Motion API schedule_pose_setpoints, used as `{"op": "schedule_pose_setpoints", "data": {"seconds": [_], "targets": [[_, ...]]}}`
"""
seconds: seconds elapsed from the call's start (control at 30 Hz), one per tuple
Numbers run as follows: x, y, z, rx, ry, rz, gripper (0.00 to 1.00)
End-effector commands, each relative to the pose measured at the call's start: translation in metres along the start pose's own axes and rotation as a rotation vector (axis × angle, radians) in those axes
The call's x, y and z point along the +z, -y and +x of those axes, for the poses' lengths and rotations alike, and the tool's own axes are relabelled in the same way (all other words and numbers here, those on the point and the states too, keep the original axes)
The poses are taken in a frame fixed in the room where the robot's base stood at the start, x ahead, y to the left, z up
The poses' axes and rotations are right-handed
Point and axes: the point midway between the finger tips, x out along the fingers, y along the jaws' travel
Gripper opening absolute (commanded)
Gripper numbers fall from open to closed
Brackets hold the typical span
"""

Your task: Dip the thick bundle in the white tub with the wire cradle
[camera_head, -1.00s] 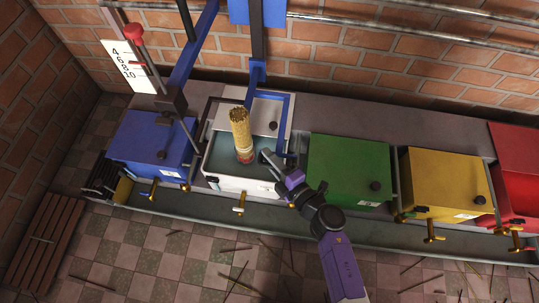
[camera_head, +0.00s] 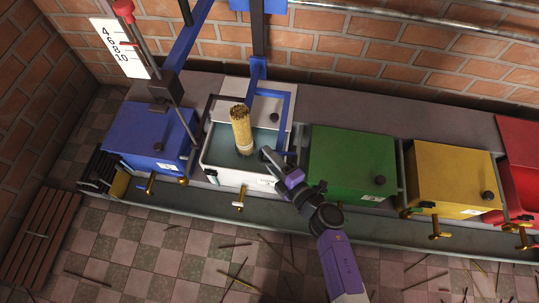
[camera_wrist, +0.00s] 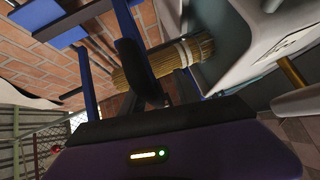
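The thick bundle (camera_head: 241,130) is a tan sheaf of sticks with a pale band near its lower end. It stands nearly upright in the white tub (camera_head: 237,179), its lower end in the grey-green liquid. A blue frame (camera_head: 288,125) rises beside the bundle at the tub's right; I cannot make out the wire cradle. My gripper (camera_head: 270,157) is at the tub's right side, a little right of the bundle. In the wrist view the bundle (camera_wrist: 165,61) lies behind a dark finger, with the white tub (camera_wrist: 262,40) at right. Finger closure is unclear.
A blue tub (camera_head: 150,138) stands left; green (camera_head: 350,160), yellow (camera_head: 452,176) and red (camera_head: 519,165) tubs stand right. A lever with a red knob (camera_head: 123,8) and number board (camera_head: 120,48) are at back left. Brass taps line the front. Sticks litter the floor.

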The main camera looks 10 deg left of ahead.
Motion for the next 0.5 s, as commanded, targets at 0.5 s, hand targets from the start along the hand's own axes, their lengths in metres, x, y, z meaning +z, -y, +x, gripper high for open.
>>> {"op": "schedule_pose_setpoints", "data": {"seconds": [0.5], "targets": [[0.0002, 0.0001, -0.0002, 0.002, -0.001, 0.003, 0.36]]}}
